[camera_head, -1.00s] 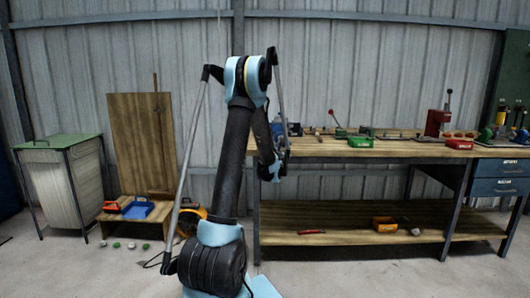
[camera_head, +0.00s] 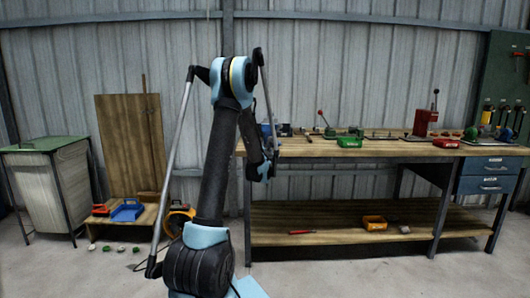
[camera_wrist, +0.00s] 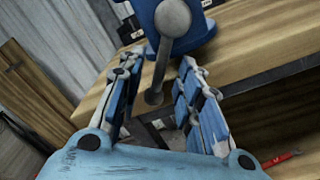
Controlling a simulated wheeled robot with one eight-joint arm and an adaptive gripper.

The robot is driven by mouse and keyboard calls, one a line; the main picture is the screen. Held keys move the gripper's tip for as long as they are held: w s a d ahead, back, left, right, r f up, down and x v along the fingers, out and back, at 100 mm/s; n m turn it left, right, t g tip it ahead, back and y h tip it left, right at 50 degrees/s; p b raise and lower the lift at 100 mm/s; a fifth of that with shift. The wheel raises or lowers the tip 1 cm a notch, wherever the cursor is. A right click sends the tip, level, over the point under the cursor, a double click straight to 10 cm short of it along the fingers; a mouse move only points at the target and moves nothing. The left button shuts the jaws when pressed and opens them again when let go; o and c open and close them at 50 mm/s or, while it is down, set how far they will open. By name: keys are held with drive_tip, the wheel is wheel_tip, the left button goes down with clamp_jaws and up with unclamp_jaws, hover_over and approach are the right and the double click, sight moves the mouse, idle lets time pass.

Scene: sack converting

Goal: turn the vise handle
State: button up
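The blue vise (camera_wrist: 207,42) stands at the bench edge, at the top of the wrist view. Its grey handle (camera_wrist: 158,78) hangs from a round hub and ends in a ball. My gripper (camera_wrist: 161,62) is open, with one blue finger on each side of the handle in that view. A gap shows on both sides of the bar, and I cannot tell how deep it sits between the fingers. In the head view my gripper (camera_head: 262,172) is at the bench's left front end, and the vise (camera_head: 283,130) is partly hidden behind my arm.
The workbench (camera_head: 390,149) holds a green bin (camera_head: 349,142), a red bin (camera_head: 446,143) and a red press (camera_head: 425,122). Its lower shelf (camera_head: 340,225) carries a yellow bin (camera_head: 374,222) and a red tool (camera_head: 302,232). A green-topped cabinet (camera_head: 47,185) stands left.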

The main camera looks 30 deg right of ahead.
drive_tip(key=shift+s+a, duration=0.1)
drive_tip(key=v, duration=1.1)
drive_tip(key=shift+s, duration=0.35)
drive_tip(key=shift+a+f, duration=0.1)
drive_tip(key=shift+a, duration=0.05)
